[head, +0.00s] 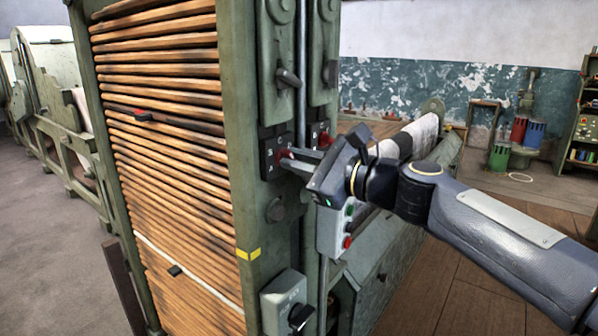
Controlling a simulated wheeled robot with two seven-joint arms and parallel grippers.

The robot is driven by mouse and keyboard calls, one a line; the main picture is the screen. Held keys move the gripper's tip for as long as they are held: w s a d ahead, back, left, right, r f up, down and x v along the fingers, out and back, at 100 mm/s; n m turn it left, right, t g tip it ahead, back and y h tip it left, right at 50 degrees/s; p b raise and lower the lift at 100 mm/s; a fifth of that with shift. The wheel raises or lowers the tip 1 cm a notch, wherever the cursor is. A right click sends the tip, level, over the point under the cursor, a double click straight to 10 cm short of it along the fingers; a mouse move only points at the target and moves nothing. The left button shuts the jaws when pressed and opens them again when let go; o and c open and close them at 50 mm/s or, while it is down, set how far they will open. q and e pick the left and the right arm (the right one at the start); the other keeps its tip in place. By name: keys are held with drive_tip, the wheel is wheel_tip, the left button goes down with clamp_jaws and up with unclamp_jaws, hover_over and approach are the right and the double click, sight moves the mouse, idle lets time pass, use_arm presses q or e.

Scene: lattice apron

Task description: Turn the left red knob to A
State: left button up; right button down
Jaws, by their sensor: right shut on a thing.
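The left red knob (284,154) sits on a small black plate (268,160) on the green machine post. My right gripper (293,160) reaches in from the right with its fingers at this knob and is shut on it. The fingers partly cover the knob, and I cannot tell which letter it points to. A second red knob (324,138) sits on another black plate to the right, just beyond the gripper. My left gripper is not in view.
A wooden slat lattice (165,110) fills the left of the post. A grey box with a black knob (287,300) sticks out below. A box with green and red buttons (333,232) hangs beneath my right gripper. Open floor (45,240) lies at left.

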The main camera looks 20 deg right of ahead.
drive_tip(key=shift+f+n+b, duration=0.15)
drive_tip(key=shift+n+b, duration=2.55)
drive_tip(key=shift+n, duration=1.55)
drive_tip(key=shift+f+n+b, duration=0.15)
drive_tip(key=shift+n+b, duration=2.55)
drive_tip(key=shift+n, duration=1.55)
drive_tip(key=c, duration=1.5)
unclamp_jaws()
drive_tip(key=shift+r, duration=0.1)
drive_tip(key=shift+o, duration=0.2)
drive_tip(key=shift+s, duration=0.1)
drive_tip(key=v, duration=0.7)
drive_tip(key=shift+s+d+b, duration=0.25)
drive_tip(key=shift+s+b, duration=0.05)
drive_tip(key=shift+b, duration=0.1)
